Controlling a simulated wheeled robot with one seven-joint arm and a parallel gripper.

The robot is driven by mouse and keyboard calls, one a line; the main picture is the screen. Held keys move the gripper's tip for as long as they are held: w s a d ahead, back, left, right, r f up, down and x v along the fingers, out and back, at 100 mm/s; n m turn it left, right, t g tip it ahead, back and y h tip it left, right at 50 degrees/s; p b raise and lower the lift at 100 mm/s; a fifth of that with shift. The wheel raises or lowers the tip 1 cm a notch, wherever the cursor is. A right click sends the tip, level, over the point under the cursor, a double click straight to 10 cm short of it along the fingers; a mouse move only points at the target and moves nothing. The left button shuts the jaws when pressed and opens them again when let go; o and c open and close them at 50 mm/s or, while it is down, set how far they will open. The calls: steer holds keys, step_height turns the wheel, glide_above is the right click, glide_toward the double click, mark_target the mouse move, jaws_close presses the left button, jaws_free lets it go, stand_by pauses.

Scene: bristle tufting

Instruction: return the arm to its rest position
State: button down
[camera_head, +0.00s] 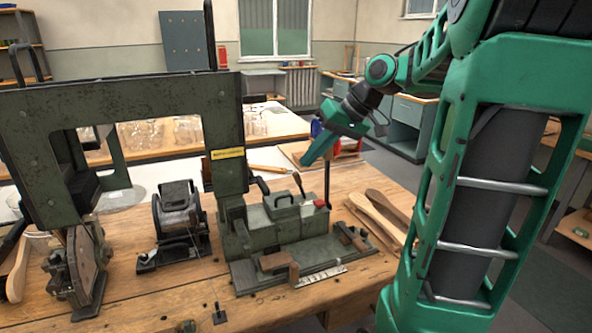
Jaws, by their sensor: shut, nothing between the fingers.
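My green arm rises at the right of the head view and bends over toward the bench. My gripper (318,148) hangs above the back right part of the wooden workbench (150,300). Its fingers are together and hold nothing. It is behind and above the green tufting fixture (290,222), apart from it as far as I can tell. The fine shape of the fingertips is small in this view.
A large dark green machine frame (215,110) stands at the left. A black reel device (178,215) sits on the bench. Wooden brush handles (378,212) lie right of the fixture. A rear table (110,150) carries glass jars (185,130). Open floor shows behind at the right.

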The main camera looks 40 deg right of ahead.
steer(key=shift+v, duration=0.75)
steer(key=s+a+f+m+g+h, duration=0.1)
steer(key=s+f+m+g+h, duration=0.1)
steer(key=s+f, duration=0.5)
steer(key=s+a+f+m+g+h, duration=0.2)
steer(key=s+f, duration=0.6)
steer(key=s, duration=0.9)
steer(key=shift+m+g, duration=0.5)
steer(key=shift+g, duration=0.5)
steer(key=shift+w+f+h, duration=0.2)
steer(key=shift+w+h, duration=0.1)
steer(key=shift+w, duration=0.4)
